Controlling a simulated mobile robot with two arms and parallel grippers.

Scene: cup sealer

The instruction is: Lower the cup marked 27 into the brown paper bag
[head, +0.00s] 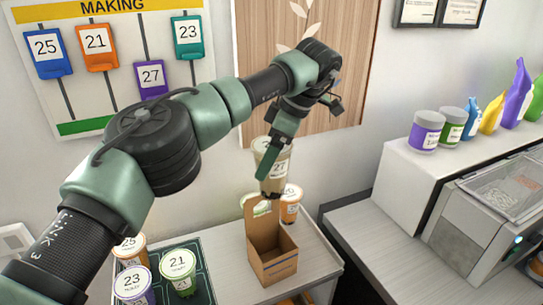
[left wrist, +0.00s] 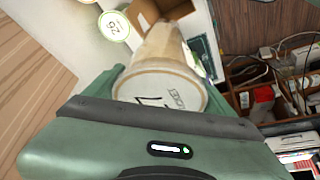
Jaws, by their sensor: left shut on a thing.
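The cup marked 27 (head: 279,168) is a lidded clear cup with tan contents and a dark base. My left gripper (head: 273,156) is shut on it and holds it upright in the air. In the left wrist view the cup's lid (left wrist: 160,84) faces the camera between the fingers. The brown paper bag (head: 273,262) stands open-topped on the counter, with a tall flap at its back left. The cup appears above the bag, its base clear of the opening. Part of the bag (left wrist: 165,9) shows past the cup in the left wrist view. My right gripper is out of view.
Two more cups, one orange (head: 291,208), stand close behind the bag. Several cups, including 23 (head: 132,284) and 21 (head: 179,268), stand at the dark tray (head: 203,285) on the left. A gap separates this counter from the right one.

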